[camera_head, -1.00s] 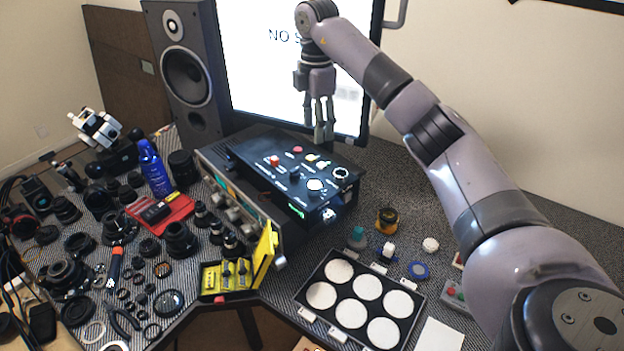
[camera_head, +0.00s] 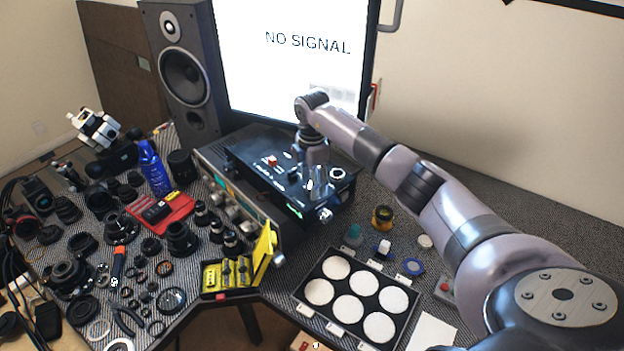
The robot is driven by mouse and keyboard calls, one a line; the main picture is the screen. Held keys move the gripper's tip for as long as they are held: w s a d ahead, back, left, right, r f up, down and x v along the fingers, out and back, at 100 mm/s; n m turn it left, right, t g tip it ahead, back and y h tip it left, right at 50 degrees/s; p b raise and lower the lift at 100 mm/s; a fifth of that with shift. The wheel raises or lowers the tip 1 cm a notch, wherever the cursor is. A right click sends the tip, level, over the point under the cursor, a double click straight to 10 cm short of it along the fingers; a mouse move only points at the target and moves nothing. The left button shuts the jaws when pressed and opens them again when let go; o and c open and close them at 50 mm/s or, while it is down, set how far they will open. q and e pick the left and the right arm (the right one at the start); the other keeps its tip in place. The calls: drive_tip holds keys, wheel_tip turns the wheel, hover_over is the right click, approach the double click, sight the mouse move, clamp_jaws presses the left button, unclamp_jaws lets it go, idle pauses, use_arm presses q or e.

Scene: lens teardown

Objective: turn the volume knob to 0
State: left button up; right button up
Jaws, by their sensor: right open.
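A black control box (camera_head: 252,153) with knobs and buttons on its top panel sits on a larger grey instrument at the middle of the bench. A red button (camera_head: 271,160) and a round dial (camera_head: 337,174) show on the panel. My right gripper (camera_head: 314,192) points down over the right part of this panel, at or just above a knob there. The fingers hide that knob, so I cannot tell whether they touch it or which way it points. The right gripper is open. My left gripper is not in view.
A monitor (camera_head: 290,60) reading "NO SIGNAL" stands behind the box, and a speaker (camera_head: 185,75) at its left. A tray of white discs (camera_head: 391,348) lies in front. Lens parts and tools crowd the left. The bench at the back right is clear.

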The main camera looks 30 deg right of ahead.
drive_tip(key=shift+f, duration=0.1)
drive_tip(key=shift+c, duration=0.3)
drive_tip(key=c, duration=1.1)
